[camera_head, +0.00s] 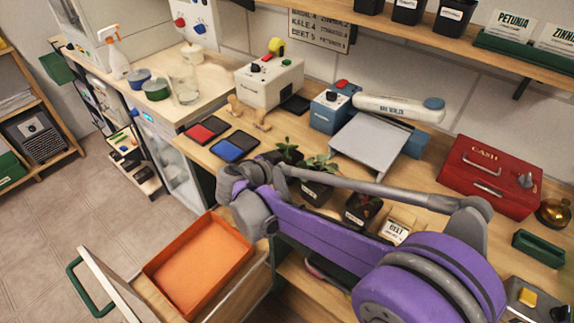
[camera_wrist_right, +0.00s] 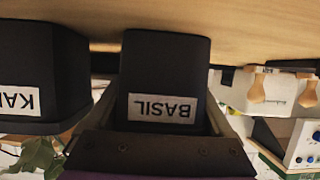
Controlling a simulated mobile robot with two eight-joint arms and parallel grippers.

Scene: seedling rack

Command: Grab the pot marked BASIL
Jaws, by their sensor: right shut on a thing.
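The black pot marked BASIL (camera_wrist_right: 166,72) fills the middle of the right wrist view, its white label upside down there. My right gripper (camera_wrist_right: 160,132) is shut on this pot, its dark jaw across the lower part of that view. In the head view my right gripper (camera_head: 268,168) is at the left end of the purple arm, beside the leafy seedling (camera_head: 289,152); the BASIL pot itself is mostly hidden there. My left gripper is not in view.
A neighbouring black pot (camera_wrist_right: 40,75), its label partly cut off, stands close beside BASIL. Another dark pot (camera_head: 362,210) stands farther right. A grey tray stand (camera_head: 368,145) is behind. An open drawer with an orange bin (camera_head: 198,262) is at lower left.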

